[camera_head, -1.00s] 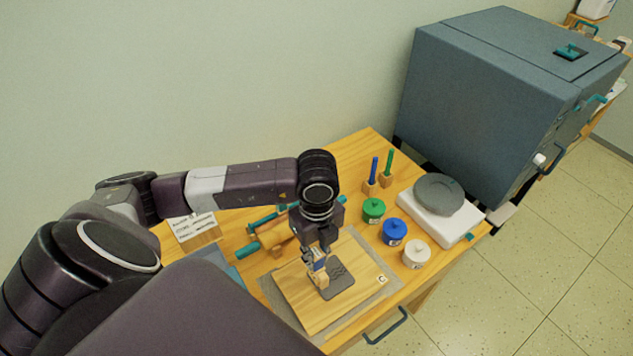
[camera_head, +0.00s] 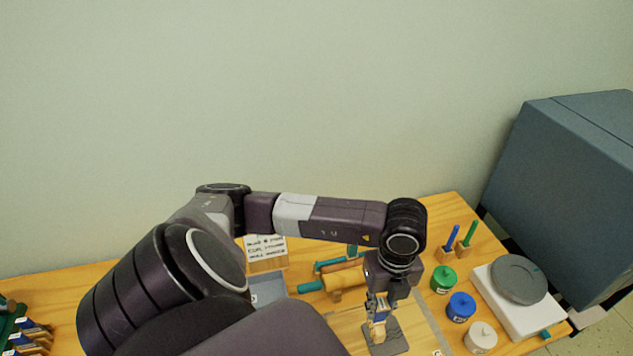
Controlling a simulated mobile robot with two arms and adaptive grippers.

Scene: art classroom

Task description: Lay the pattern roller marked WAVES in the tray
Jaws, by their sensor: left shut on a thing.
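Left of the gripper lie wooden rollers with teal handles, the nearer one (camera_head: 344,281) clear of the jaws. No WAVES marking is readable on them. A blue-grey tray (camera_head: 270,290) is left of the rollers, partly hidden by my arm. My right gripper is not in view.
A lettered card (camera_head: 266,247) stands behind the tray. Green (camera_head: 443,279), blue (camera_head: 461,307) and white (camera_head: 480,338) jars stand to the right, near a white scale (camera_head: 514,313). Several similar tools (camera_head: 30,333) are at far left. A large blue-grey cabinet (camera_head: 570,190) is at right.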

